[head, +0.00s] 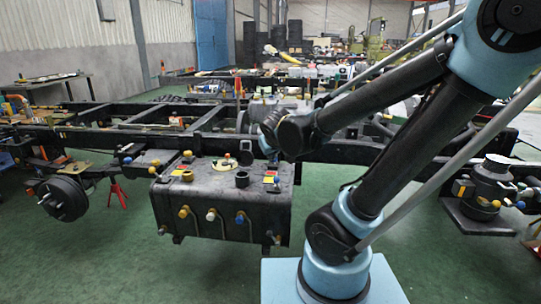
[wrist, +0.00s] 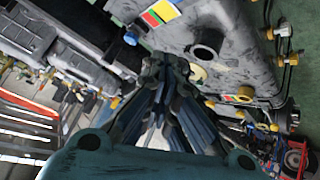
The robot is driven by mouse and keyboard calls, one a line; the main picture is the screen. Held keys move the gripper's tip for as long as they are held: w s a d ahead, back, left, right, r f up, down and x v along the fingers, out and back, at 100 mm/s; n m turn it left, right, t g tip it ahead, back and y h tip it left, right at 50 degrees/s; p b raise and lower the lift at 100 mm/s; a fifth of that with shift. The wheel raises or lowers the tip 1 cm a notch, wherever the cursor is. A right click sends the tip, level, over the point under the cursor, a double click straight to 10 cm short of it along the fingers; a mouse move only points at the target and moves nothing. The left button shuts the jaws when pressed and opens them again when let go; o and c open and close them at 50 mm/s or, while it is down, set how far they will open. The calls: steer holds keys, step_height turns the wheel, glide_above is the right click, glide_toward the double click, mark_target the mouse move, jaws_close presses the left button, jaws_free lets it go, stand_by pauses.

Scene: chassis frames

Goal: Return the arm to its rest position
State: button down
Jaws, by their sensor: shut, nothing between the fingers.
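My gripper (wrist: 168,68) is shut and empty in the wrist view, its dark fingers drawn together at the tips. Beyond the tips is the grey tank (wrist: 230,40) of the chassis, with coloured patches and a round dark port. I cannot tell how large the gap to it is. In the head view my arm rises from its blue base at the lower right, bends at the top right and reaches back to the middle. Its far end is over or beside the right part of the tank (head: 215,205); the fingers do not show clearly there.
The long dark chassis frame (head: 85,133) runs across behind the tank. A wheel hub (head: 64,198) is at the left and a dark cylindrical unit (head: 490,185) at the right. Green floor (head: 110,265) is clear at the front left. Cluttered benches stand at the back.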

steer(key=s+d+f+m+g+h, duration=0.2)
steer(key=s+d+f+m+g, duration=0.15)
steer(key=s+d, duration=0.7)
steer(key=s+d+f+m+g+y, duration=0.1)
steer(key=s+d+f+g, duration=0.2)
steer(key=s, duration=0.6)
steer(key=d+f, duration=0.1)
steer(key=d, duration=0.1)
steer(key=shift+s+d+f, duration=0.3)
steer(key=shift+s+d, duration=0.05)
steer(key=shift+m+g, duration=0.25)
